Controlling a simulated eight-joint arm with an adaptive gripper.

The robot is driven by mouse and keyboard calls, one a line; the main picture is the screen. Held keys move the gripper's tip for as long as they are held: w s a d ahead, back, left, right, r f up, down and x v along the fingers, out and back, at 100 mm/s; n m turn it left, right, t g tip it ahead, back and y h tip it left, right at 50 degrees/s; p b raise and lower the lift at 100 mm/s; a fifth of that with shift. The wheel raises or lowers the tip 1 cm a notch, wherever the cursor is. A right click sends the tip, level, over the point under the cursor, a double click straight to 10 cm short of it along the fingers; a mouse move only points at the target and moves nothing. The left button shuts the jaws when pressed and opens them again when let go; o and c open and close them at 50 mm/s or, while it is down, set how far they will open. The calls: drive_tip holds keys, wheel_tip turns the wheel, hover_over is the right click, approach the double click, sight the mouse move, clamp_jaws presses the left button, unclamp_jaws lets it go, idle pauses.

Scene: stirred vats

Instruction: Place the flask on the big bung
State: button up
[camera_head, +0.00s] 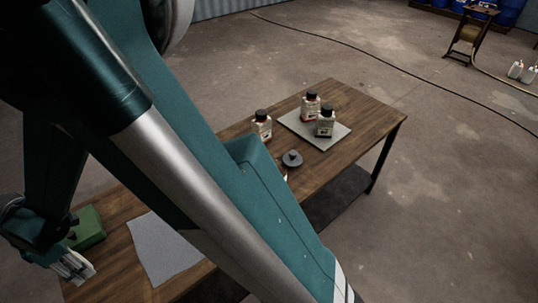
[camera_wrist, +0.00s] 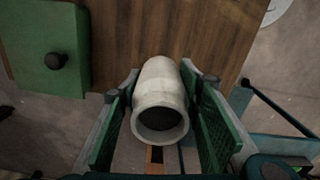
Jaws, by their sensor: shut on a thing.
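My gripper (camera_wrist: 160,115) is shut on a whitish flask (camera_wrist: 160,85), with its pads on either side of the flask. The flask's round dark mouth faces the wrist camera. In the head view my gripper (camera_head: 76,266) is low at the far left, by the near end of the wooden table; the flask cannot be made out clearly there. A dark grey round piece with a small knob, apparently the big bung (camera_head: 292,159), sits on the table beyond my arm, well away from my gripper.
A green container (camera_head: 88,228) with a dark knob is beside my gripper, at left in the wrist view (camera_wrist: 48,50). A grey sheet (camera_head: 160,250) lies on the table (camera_head: 372,115). Two capped bottles stand on a pale board (camera_head: 338,134); another bottle (camera_head: 262,124) stands near the bung.

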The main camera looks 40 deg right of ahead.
drive_tip(key=w+d+r+m+p, duration=0.1)
drive_tip(key=w+d+m, duration=0.3)
drive_tip(key=d, duration=1.1)
drive_tip(key=w+d+r+m+p, duration=0.15)
drive_tip(key=w+d, duration=0.35)
drive_tip(key=d, duration=1)
drive_tip(key=w+d+r+m, duration=0.1)
drive_tip(key=w+d+m, duration=0.3)
drive_tip(key=d, duration=1.1)
drive_tip(key=s+d+r+m, duration=0.1)
drive_tip(key=s+d, duration=0.4)
drive_tip(key=d, duration=0.9)
drive_tip(key=s+d+r+m+p, duration=0.1)
drive_tip(key=s+d+m, duration=0.2)
drive_tip(key=d, duration=1.1)
drive_tip(key=s+d+r+m+p, duration=0.1)
drive_tip(key=s+d, duration=0.6)
drive_tip(key=d, duration=0.8)
drive_tip(key=shift+r+m, duration=0.4)
drive_tip(key=shift+m, duration=0.35)
drive_tip(key=shift+f+b, duration=0.3)
drive_tip(key=shift+f, duration=2.85)
